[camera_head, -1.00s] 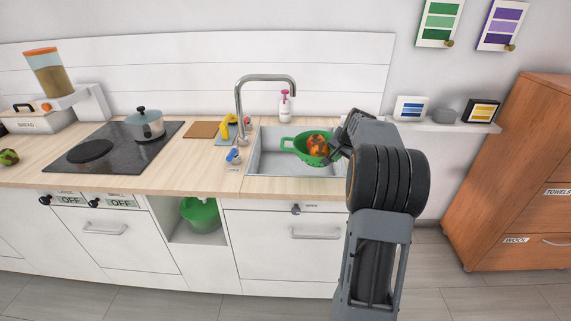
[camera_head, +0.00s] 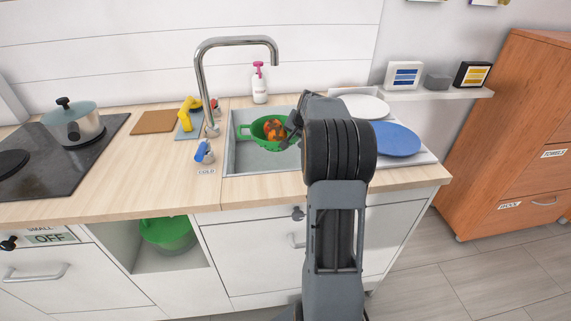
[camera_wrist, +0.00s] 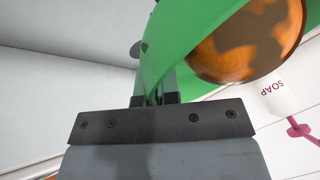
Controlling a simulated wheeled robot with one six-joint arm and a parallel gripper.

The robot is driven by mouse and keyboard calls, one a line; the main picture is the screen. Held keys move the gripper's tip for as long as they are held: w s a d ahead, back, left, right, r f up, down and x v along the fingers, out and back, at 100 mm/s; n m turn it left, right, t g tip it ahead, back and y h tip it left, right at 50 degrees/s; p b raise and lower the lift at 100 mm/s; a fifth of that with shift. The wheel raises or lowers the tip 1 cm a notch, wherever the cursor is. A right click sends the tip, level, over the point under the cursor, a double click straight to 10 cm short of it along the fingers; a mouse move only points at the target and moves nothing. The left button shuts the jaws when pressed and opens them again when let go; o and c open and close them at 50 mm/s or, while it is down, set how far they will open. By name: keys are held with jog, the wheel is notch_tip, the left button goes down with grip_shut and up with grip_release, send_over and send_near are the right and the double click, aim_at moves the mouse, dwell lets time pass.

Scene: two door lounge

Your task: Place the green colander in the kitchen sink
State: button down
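The green colander (camera_head: 256,133) is at the sink (camera_head: 231,160), over or within its basin. I cannot tell whether it touches the bottom. An orange-brown mottled round item (camera_head: 273,129) lies in it. My gripper (camera_head: 291,128) is at the colander's right side, partly hidden by my own wrist. In the wrist view the green colander wall (camera_wrist: 190,35) passes between my gripper's two fingers (camera_wrist: 155,90), which look closed on it. The mottled item (camera_wrist: 250,42) shows large beside the wall.
The tall faucet (camera_head: 205,75) stands at the sink's left rear, with a soap bottle (camera_head: 260,88) behind the sink. A blue plate (camera_head: 397,140) and a white plate (camera_head: 362,107) lie to the right. A yellow item (camera_head: 187,113) and a blue-topped tap knob (camera_head: 204,152) are left.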

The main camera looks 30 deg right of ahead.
jog(key=shift+d+f+b, duration=0.1)
jog(key=shift+f+b, duration=0.5)
jog(key=shift+f, duration=3.6)
jog(key=shift+f, duration=0.15)
jog(key=c, duration=1.4)
grip_release()
jog(key=shift+o, duration=0.2)
jog(key=shift+s+r, duration=0.15)
jog(key=shift+r, duration=0.25)
jog(key=p+v, duration=0.1)
jog(key=v, duration=1)
jog(key=shift+r, duration=0.15)
